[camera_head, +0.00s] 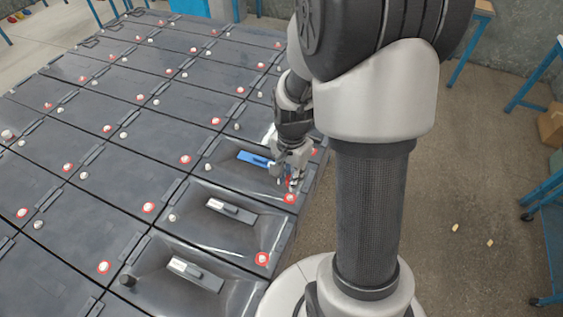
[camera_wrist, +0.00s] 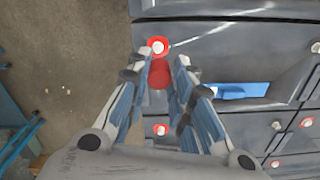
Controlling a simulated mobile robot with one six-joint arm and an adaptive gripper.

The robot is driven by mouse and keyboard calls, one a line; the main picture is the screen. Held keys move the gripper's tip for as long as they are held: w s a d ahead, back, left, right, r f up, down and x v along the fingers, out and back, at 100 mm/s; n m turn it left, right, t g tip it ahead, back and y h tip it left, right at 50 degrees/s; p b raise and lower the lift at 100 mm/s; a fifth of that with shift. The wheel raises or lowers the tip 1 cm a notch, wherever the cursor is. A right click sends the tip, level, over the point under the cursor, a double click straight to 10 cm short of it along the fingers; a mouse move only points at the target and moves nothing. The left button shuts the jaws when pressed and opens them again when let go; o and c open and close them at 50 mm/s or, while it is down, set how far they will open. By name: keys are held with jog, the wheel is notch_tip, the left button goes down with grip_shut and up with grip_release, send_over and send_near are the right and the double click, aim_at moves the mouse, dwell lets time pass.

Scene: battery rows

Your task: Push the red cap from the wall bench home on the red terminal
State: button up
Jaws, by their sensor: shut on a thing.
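My gripper (camera_head: 288,177) is shut on the red cap. In the wrist view the red cap (camera_wrist: 159,76) shows between the two fingertips of my gripper (camera_wrist: 164,68). A red-ringed terminal with a pale post (camera_wrist: 158,46) lies just beyond the cap in that view. In the head view this terminal (camera_head: 290,198) sits at the near right corner of a battery, just below my fingertips. The cap looks apart from the post; the exact gap cannot be told.
Rows of dark batteries (camera_head: 137,128) with several red-ringed and pale terminals fill the left. A blue handle (camera_wrist: 240,90) lies in a recess beside my gripper. Another ringed terminal (camera_wrist: 161,129) is nearby. Blue benches (camera_head: 545,205) stand right, across open floor (camera_head: 475,170).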

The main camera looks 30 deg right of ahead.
aim_at(290, 196)
jog(key=shift+s+f+b, duration=0.25)
jog(key=shift+f+b, duration=0.4)
jog(key=shift+f, duration=0.25)
jog(key=shift+f+b, duration=1.05)
jog(key=shift+f, duration=0.3)
jog(key=shift+f+b, duration=1.1)
jog(key=shift+f, duration=0.35)
dwell(1.0)
jog(key=o, duration=0.8)
jog(key=shift+o, duration=0.2)
jog(key=o, duration=0.4)
jog(key=shift+o, duration=0.2)
jog(key=shift+r, duration=0.15)
